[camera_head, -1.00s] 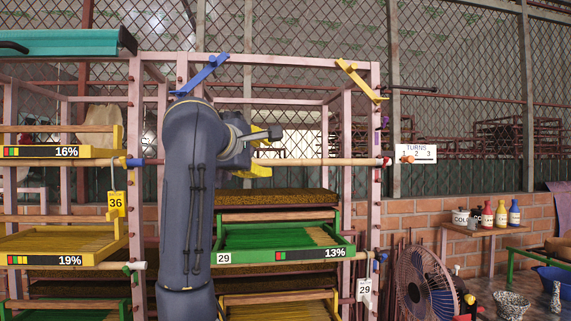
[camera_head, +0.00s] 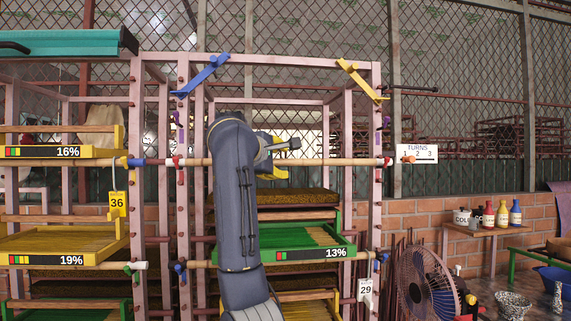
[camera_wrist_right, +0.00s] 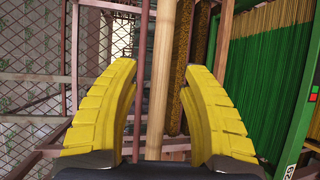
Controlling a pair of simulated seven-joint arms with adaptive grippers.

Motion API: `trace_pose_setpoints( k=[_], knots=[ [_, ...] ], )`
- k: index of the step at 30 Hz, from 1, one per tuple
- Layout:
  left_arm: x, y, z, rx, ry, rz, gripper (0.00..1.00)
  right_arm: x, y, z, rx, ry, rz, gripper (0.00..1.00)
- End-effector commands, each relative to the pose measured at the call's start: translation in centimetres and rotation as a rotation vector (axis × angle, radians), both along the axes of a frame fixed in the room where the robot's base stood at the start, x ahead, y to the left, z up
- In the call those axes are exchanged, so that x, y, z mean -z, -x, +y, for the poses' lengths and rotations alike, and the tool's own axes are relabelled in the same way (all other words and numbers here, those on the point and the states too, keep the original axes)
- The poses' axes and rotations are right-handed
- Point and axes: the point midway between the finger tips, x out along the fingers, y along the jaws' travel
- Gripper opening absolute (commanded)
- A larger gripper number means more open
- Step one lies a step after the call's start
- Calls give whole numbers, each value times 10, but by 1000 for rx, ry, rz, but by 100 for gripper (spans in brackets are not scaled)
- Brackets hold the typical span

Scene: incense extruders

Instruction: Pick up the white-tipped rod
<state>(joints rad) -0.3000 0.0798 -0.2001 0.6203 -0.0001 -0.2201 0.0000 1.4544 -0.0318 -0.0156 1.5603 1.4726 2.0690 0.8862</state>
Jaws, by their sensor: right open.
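A long pale wooden rod (camera_head: 335,161) lies level across the front of the pink rack, with a red and white tip at its right end. My right gripper (camera_head: 284,158) is at the middle of this rod, its yellow fingers open above and below it. In the right wrist view, the rod (camera_wrist_right: 158,70) runs between the two open fingers (camera_wrist_right: 160,112), apart from both; its depth between them is hard to judge. Another rod with a pale end (camera_head: 139,265) sticks out at the lower left. My left gripper is not in view.
A green tray (camera_head: 225,256) marked 13% sits below the gripper, with a brown slab (camera_head: 300,197) above it. Yellow trays stand at left. Blue (camera_head: 203,75) and yellow (camera_head: 361,82) brackets are on the upper rack. A fan (camera_head: 428,285) stands at lower right.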

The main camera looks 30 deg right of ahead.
Motion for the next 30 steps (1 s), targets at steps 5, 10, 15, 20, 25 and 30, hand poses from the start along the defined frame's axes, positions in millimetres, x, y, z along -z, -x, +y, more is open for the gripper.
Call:
trace_pose_setpoints(
  k=[5,10,15,20,25,30],
  knots=[
    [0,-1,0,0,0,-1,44,3,-8,-11,1,0,1,45],
    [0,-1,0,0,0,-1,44,3,-9,-12,-1,-1,1,45],
    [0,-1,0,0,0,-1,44,3,-9,-12,-1,0,1,44],
    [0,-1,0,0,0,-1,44,3,-9,-12,0,0,1,25],
    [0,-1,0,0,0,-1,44,3,-9,-12,0,0,1,6],
    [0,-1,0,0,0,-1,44,4,-9,-12,-1,0,1,0]
  ],
)
